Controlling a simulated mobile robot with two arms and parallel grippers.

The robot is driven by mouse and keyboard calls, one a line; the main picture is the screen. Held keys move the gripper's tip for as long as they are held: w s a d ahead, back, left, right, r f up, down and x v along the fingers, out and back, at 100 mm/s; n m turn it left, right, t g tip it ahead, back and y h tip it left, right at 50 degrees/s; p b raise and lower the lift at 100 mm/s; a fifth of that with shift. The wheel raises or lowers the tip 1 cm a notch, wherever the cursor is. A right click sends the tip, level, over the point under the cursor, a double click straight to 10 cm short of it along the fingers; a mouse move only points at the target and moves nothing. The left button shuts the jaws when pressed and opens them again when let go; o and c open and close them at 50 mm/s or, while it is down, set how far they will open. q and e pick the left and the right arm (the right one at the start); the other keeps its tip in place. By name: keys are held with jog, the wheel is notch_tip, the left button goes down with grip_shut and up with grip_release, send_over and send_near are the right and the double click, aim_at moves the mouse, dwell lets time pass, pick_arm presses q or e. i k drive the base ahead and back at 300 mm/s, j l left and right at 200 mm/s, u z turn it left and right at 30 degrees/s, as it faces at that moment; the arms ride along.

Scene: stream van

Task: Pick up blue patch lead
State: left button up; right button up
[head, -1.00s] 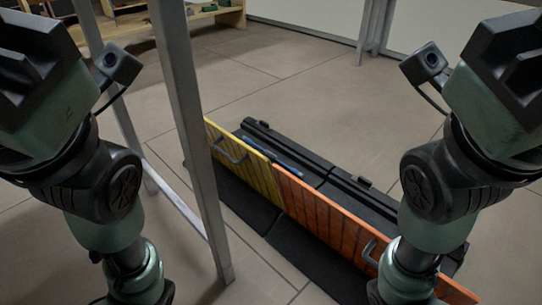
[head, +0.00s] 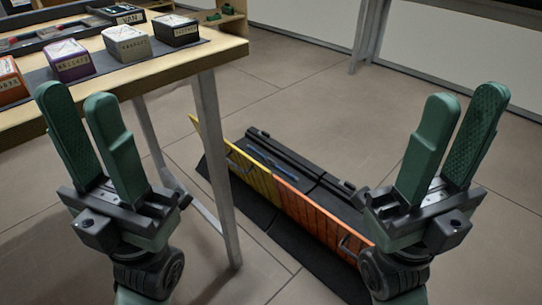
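A small blue item (head: 287,171), perhaps the blue patch lead, lies in a low black case on the floor behind the yellow panel. The panel hides part of it, and it is too small to make out clearly. My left gripper (head: 78,98) is raised at the left, in front of the table, with its green fingers apart and empty. My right gripper (head: 466,95) is raised at the right with its fingers apart and empty. Both are well away from the blue item.
The black case (head: 312,172) has a yellow panel (head: 247,171) and an orange panel (head: 305,214) with handles along its front. A wooden table (head: 216,56) with several labelled boxes stands at the left, its metal leg (head: 216,170) near the case. The floor (head: 310,105) behind the case is clear.

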aim_at(269, 160)
jog(key=l+z, duration=0.7)
jog(key=i+l+z, duration=0.2)
jog(key=i+l, duration=0.4)
jog(key=i+l+z, duration=0.25)
jog(key=i+l, duration=0.4)
jog(key=i+l+z, duration=0.2)
jog(key=i+l, duration=0.25)
jog(key=i, duration=0.25)
jog(key=i+u, duration=0.3)
jog(key=i, duration=0.3)
jog(key=i+u, duration=0.3)
jog(key=i, duration=0.25)
jog(key=i+l+u, duration=0.35)
jog(key=i, duration=0.2)
jog(key=i+j+u, duration=0.25)
jog(key=u, duration=0.2)
jog(key=i+j+u, duration=0.1)
jog(key=i+u, duration=0.6)
jog(key=u, duration=0.2)
jog(key=i+l+u, duration=0.15)
jog(key=i+u, duration=0.3)
jog(key=k, duration=0.1)
